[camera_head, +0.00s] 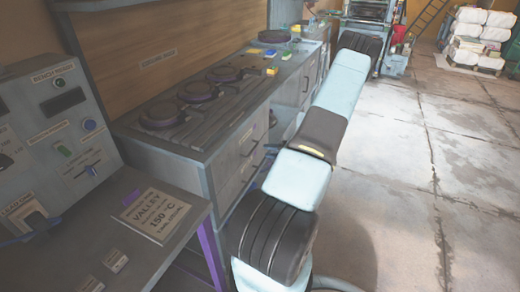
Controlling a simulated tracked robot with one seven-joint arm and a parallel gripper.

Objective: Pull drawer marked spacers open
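A grey bench has a near drawer unit (236,166) with dark bar handles on its right-facing front; its drawer fronts look closed. Small labels show on the fronts but are too small to read, so I cannot tell which drawer is marked spacers. A farther drawer unit (306,82) on the same bench also looks closed and is partly hidden by my arm. My arm runs from the bottom middle up to the upper right, past the drawer fronts. My gripper is not visible in this view.
Several dark round plates (165,115) lie on the bench top, with small coloured items (275,36) behind. The concrete floor (410,200) at right is clear; white bundles (478,38) are stacked far back.

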